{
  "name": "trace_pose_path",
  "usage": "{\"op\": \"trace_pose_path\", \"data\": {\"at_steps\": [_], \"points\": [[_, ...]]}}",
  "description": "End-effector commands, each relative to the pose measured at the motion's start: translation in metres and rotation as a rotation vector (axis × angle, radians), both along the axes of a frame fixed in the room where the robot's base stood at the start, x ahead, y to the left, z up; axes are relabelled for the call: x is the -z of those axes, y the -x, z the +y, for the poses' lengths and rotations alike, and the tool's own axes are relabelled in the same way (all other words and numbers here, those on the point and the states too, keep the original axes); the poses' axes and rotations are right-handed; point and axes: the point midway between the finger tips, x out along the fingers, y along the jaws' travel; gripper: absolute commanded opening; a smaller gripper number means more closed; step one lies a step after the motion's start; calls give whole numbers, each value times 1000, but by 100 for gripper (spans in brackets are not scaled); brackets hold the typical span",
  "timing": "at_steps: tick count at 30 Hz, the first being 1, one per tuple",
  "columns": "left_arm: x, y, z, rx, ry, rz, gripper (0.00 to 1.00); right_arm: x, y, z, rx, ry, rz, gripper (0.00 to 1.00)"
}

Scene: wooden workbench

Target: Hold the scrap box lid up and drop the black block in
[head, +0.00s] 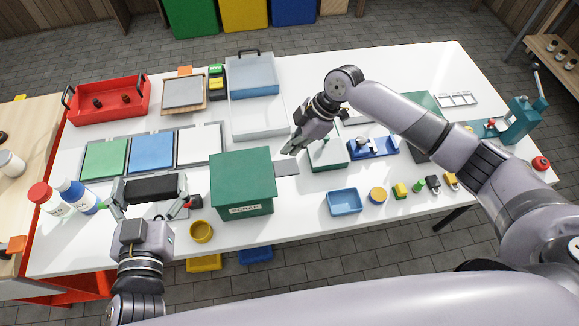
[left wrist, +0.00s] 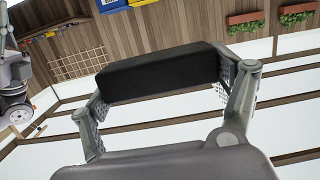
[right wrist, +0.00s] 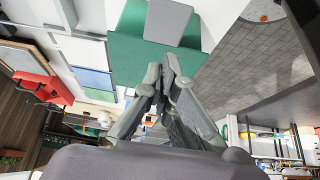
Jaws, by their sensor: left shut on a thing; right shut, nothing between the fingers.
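The green scrap box (head: 245,202) stands near the front middle of the white table. Its green lid (head: 243,174) lies closed on top, and a SCRAP label is on the front. My left gripper (head: 152,190) is shut on the black block (head: 150,187), left of the box and above the table. The block also spans the fingers in the left wrist view (left wrist: 158,72). My right gripper (head: 289,150) is shut and empty, to the upper right of the box and apart from it. In the right wrist view its fingertips (right wrist: 160,72) point toward a green surface.
Bottles (head: 72,192) stand at the left. Green, blue and white panels lie behind.

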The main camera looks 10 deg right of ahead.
Motion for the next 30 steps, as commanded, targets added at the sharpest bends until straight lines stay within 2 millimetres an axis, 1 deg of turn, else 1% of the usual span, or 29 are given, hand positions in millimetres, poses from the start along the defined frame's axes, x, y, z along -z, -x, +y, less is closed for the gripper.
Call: {"op": "trace_pose_path", "data": {"at_steps": [1,6,12,16,30], "points": [[10,0,0,0,0,-1,52,11,0,0,1,1,0,0],[31,0,0,0,0,-1,52,34,0,0,1,0,0,0],[41,0,0,0,0,-1,52,53,0,0,1,0,0,0],[43,0,0,0,0,-1,52,57,0,0,1,0,0,0],[42,0,0,0,0,-1,52,56,0,0,1,0,0,0]]}}
